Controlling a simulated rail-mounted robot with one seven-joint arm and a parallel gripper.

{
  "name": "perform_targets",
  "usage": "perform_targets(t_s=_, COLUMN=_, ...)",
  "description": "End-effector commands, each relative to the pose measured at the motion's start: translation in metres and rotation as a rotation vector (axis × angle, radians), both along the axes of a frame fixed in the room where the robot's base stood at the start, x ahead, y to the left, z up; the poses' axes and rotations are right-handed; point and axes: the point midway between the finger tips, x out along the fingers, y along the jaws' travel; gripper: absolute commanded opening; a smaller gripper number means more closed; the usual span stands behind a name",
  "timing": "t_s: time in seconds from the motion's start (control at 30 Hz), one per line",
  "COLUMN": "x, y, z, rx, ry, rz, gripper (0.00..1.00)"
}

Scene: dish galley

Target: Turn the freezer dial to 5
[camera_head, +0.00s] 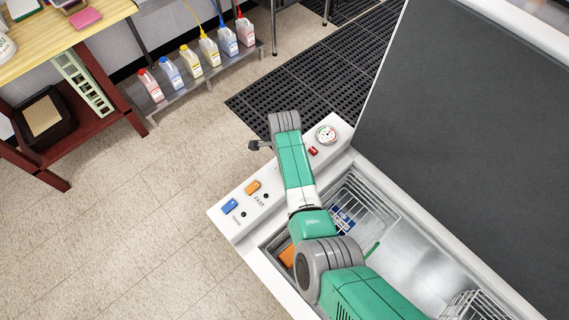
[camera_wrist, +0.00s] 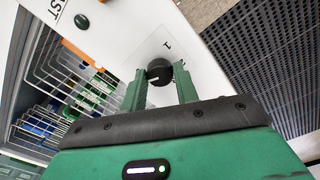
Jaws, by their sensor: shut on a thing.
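The freezer dial (camera_wrist: 160,75) is a black round knob on the freezer's white control panel. In the wrist view it sits between the two green fingers of my gripper (camera_wrist: 159,80), which is shut on it. A printed 1 (camera_wrist: 168,43) shows on the panel beyond the knob; other numbers are hidden or cannot be made out. A small pale mark shows on the knob, but I cannot tell which number it points to. In the head view my arm hides the dial and the fingertips.
The open chest freezer (camera_head: 412,262) holds wire baskets (camera_head: 362,208) and packages. Its grey-lined lid (camera_head: 460,130) stands raised. The panel bears a blue switch (camera_head: 229,206), an orange switch (camera_head: 253,187), a red switch (camera_head: 313,151) and a round gauge (camera_head: 326,135). Bottles stand on a low shelf behind.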

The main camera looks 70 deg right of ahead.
Motion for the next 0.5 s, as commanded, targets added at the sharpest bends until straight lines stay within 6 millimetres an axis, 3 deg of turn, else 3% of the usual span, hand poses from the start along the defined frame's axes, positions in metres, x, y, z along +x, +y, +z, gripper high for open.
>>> perform_targets(t_s=0.5, x=-0.0001, y=-0.0006, z=0.0010, rx=-0.001, ry=-0.001, rz=-0.187, gripper=0.07)
